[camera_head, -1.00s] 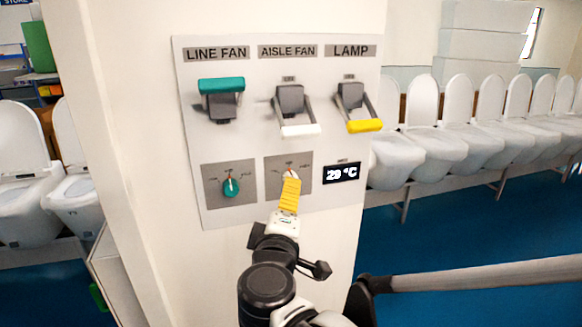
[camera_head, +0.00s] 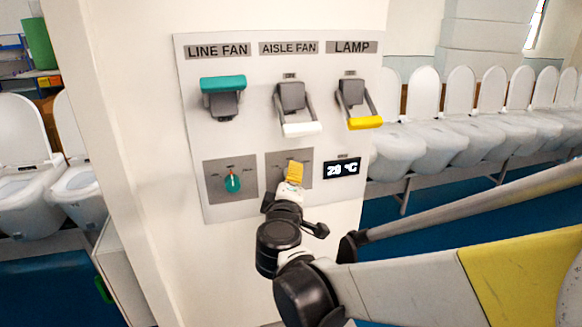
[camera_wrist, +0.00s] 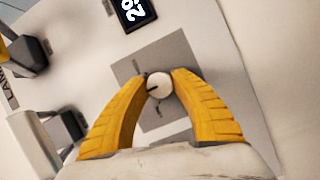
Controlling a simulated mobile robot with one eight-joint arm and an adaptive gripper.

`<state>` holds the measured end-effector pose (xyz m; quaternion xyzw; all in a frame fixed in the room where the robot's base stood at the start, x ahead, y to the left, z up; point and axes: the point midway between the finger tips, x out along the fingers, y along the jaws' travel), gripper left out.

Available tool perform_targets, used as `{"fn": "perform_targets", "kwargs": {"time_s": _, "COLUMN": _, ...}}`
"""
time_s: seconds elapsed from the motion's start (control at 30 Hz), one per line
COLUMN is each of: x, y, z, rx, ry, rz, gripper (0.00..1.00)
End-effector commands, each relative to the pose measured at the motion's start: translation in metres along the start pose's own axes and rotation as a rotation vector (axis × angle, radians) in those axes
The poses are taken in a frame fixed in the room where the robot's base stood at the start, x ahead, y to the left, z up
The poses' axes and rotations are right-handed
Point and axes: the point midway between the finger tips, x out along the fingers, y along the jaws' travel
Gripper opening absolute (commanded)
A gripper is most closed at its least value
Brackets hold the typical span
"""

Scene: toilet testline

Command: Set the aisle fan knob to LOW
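The aisle fan knob is a small round white knob (camera_wrist: 159,85) on a grey square plate (camera_wrist: 133,67) in the wrist view. My gripper's two yellow fingertips (camera_wrist: 160,80) flank it on both sides. I cannot tell whether they press on it or only stand close around it. In the head view my gripper (camera_head: 294,174) is at the aisle fan plate (camera_head: 273,163), below the AISLE FAN label (camera_head: 289,48). It covers the knob there. The knob's setting and the scale's words are too small to read.
The white panel (camera_head: 245,140) also carries a teal line fan knob (camera_head: 232,182), a teal lever (camera_head: 222,84) in the up position, white (camera_head: 301,129) and yellow (camera_head: 365,122) levers down, and a temperature display (camera_head: 342,168). Toilets stand on both sides.

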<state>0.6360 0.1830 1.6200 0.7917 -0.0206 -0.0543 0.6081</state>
Motion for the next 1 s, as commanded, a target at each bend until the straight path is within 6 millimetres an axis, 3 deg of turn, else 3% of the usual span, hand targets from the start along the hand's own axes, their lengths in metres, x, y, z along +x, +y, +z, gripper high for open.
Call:
{"fn": "perform_targets", "kwargs": {"time_s": 0.53, "x": 0.0002, "y": -0.0019, "z": 0.0005, "rx": -0.046, "ry": 0.001, "rz": 0.019, "gripper": 0.0}}
{"fn": "perform_targets", "kwargs": {"time_s": 1.0, "x": 0.0005, "y": -0.0059, "z": 0.0018, "rx": -0.383, "ry": 0.016, "rz": 0.154, "gripper": 0.0}}
